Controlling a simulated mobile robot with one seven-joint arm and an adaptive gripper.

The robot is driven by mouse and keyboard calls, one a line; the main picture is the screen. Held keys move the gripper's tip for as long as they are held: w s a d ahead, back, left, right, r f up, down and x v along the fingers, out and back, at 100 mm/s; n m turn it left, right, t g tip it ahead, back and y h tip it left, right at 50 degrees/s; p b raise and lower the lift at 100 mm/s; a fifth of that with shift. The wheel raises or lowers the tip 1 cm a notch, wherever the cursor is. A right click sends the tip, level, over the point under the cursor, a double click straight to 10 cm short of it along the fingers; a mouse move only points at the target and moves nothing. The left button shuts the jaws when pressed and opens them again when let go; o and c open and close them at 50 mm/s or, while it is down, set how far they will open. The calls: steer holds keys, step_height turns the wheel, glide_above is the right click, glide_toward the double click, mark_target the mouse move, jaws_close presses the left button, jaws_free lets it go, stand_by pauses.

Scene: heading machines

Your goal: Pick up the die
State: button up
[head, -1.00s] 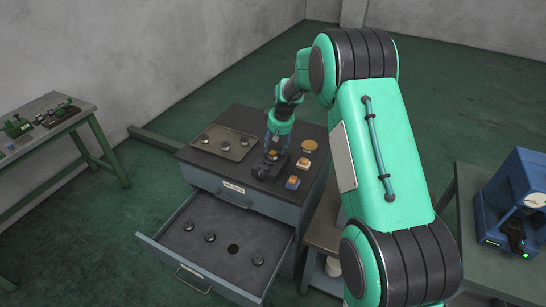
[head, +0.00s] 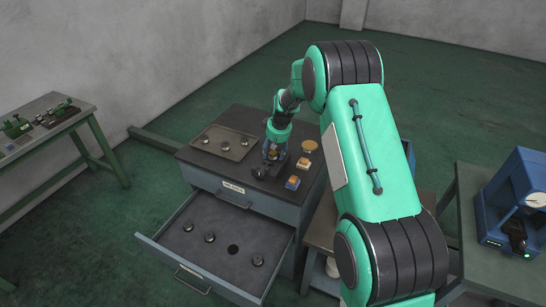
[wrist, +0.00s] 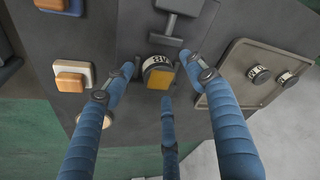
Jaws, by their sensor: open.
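A short round die (wrist: 157,64) with a white marked band shows in the wrist view on the dark cabinet top. A yellow square face (wrist: 161,77) shows right at it; I cannot tell if it is part of the die. My three-fingered blue gripper (wrist: 160,88) is open, with its fingers spread around the die, left, right and below it in the picture. I see no finger clearly pressing on it. In the head view my gripper (head: 273,155) is low over the cabinet top and mostly hides this die.
A tray (head: 204,152) with several similar round pieces lies at the left. A black T-handled fixture (wrist: 172,25) stands close to the die. The drawer (head: 205,262) below is open, holding several round pieces.

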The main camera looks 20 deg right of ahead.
mark_target(272, 151)
jaws_close()
stand_by(0.3)
steer(key=shift+r, duration=0.1)
steer(key=shift+r, duration=0.75)
step_height(272, 151, up, 2)
steer(key=shift+w+r+p, duration=0.1)
steer(key=shift+p, duration=0.2)
steer(key=s+a+r, duration=0.1)
steer(key=s+a, duration=0.1)
steer(key=s, duration=1.4)
steer(key=shift+r, duration=0.1)
